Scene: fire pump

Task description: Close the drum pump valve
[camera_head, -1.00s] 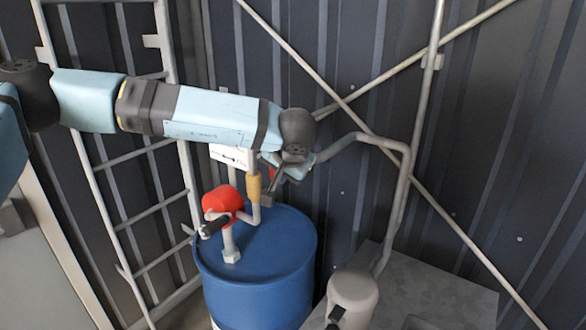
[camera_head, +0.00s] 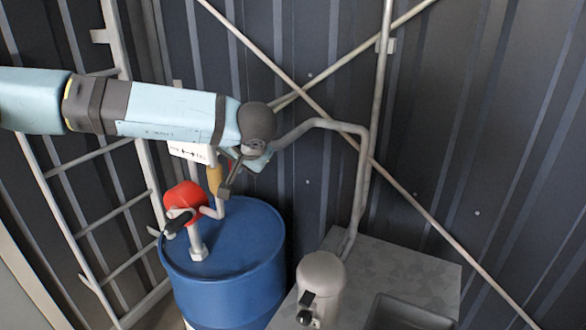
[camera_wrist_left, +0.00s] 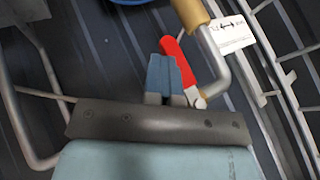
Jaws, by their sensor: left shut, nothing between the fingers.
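The blue drum (camera_head: 225,270) stands at the lower centre of the head view, with a pump with a red round body (camera_head: 184,203) on top. A grey pipe with a yellow-tan section (camera_head: 214,180) rises from the pump beside a white label (camera_head: 190,153). The valve's red lever (camera_wrist_left: 181,58) shows in the left wrist view beside the pipe, tilted. My left gripper (camera_wrist_left: 164,76) is shut and empty, its blue fingers right beside the lever; I cannot tell if they touch. In the head view my left gripper (camera_head: 232,176) is at the pipe, its fingers mostly hidden.
A ladder (camera_head: 135,130) stands at the left. A bent grey pipe (camera_head: 362,170) and diagonal braces cross the corrugated wall at the right. A grey counter (camera_head: 400,265) with a rounded grey fixture (camera_head: 322,275) and a dark basin stands right of the drum.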

